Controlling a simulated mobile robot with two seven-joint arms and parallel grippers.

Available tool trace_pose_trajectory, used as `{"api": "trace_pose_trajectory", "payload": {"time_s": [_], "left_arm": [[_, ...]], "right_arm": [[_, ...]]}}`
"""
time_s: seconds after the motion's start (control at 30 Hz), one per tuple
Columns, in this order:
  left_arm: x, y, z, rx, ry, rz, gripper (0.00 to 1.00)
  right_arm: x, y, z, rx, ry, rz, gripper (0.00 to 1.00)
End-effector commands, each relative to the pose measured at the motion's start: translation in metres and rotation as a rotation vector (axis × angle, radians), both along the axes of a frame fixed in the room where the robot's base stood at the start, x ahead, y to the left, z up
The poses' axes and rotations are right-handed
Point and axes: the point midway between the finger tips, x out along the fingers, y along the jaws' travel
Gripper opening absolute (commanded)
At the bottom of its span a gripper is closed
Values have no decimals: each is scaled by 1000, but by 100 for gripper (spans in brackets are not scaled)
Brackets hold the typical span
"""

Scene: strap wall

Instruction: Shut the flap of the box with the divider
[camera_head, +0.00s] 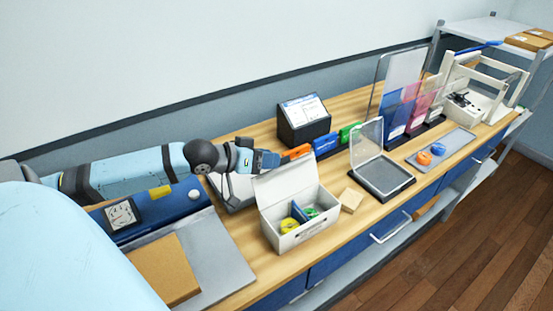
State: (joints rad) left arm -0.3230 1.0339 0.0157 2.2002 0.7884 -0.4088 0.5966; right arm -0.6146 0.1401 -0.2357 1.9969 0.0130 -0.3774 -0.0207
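The white box (294,240) stands on the wooden counter with its flap (286,183) raised at the back. A blue divider (299,212) splits its inside, with a yellow roll (288,225) on the left and a green roll (310,212) on the right. My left gripper (268,159) comes in from the left and is at the upper left corner of the flap, apparently behind it. I cannot tell whether it touches the flap, or how far its fingers are apart. My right gripper is out of view.
A small wooden block (351,200) sits right of the box. A dark case with a raised clear lid (367,140) stands further right. Orange (296,152), blue (326,144) and green (350,132) items line the back behind the box. A black display (304,119) stands behind.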

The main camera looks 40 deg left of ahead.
Motion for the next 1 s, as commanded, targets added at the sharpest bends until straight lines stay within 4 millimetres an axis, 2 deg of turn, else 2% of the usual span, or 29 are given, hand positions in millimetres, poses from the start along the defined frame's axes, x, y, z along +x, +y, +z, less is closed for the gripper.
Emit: {"api": "trace_pose_trajectory", "payload": {"time_s": [0.1, 0.3, 0.67, 0.8, 1.0], "left_arm": [[11, -4, -3, -3, -3, 2, 30], [20, -10, -8, -3, -1, 1, 30], [22, -11, -10, -1, 0, 0, 30], [22, -11, -10, -1, 0, 0, 0], [22, -11, -9, -1, 0, 0, 0]], "right_arm": [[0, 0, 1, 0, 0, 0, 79], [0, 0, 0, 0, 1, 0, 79], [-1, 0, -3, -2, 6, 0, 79], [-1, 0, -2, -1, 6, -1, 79], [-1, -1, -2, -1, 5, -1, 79]]}}
